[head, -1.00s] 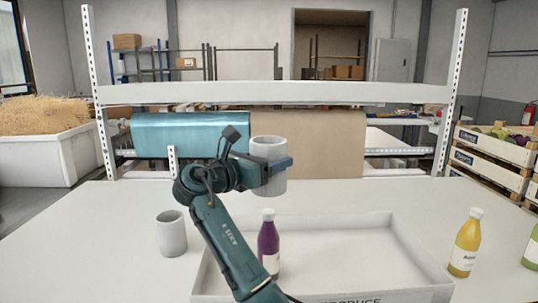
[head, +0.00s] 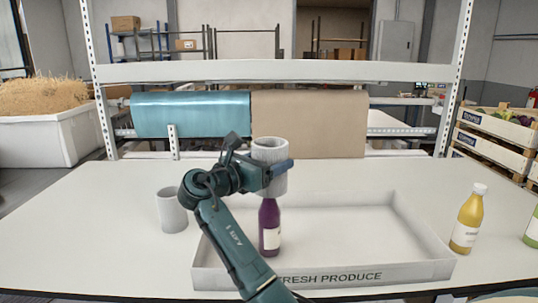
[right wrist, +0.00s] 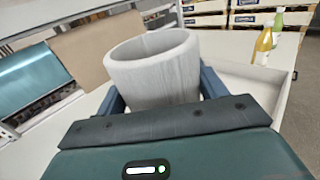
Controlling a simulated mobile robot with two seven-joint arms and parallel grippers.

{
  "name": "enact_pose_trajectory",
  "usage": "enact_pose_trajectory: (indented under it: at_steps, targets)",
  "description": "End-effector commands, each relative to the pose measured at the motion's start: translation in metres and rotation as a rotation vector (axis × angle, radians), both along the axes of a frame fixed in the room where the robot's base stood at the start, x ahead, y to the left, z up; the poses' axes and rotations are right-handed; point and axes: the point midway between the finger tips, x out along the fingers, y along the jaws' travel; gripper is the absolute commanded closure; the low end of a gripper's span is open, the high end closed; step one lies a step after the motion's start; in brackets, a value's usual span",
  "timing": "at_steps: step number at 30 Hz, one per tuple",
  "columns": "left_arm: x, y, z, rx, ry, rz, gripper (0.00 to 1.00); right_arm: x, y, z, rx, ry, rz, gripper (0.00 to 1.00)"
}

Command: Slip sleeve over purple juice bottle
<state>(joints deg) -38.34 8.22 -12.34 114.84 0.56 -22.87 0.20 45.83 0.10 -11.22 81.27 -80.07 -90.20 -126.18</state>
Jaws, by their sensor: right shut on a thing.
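My right gripper (head: 276,174) is shut on a grey, open-ended sleeve (head: 269,153) and holds it upright above the tray. The sleeve also shows in the right wrist view (right wrist: 155,75), between the two fingers, its open top facing up. The purple juice bottle (head: 269,228) stands upright in the tray, directly below the sleeve in the head view. Its cap is hidden by the sleeve; I cannot tell whether it is inside the sleeve or behind it. A second grey sleeve (head: 172,211) stands on the table at the left. My left gripper is not in view.
The white "FRESH PRODUCE" tray (head: 420,268) has free room right of the bottle. A yellow juice bottle (head: 467,220) and a green bottle (head: 532,230) stand right of it. A rack with teal (head: 190,113) and brown (head: 310,122) rolls stands behind the table (head: 110,215).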

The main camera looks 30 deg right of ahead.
Motion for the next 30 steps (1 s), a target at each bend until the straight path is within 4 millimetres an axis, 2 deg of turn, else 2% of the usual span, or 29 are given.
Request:
enact_pose_trajectory:
  at_steps: [30]
  targets:
    - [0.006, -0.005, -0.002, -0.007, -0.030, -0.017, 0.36, 0.000, 0.000, -0.072, -0.002, 0.000, 0.000, 0.37]
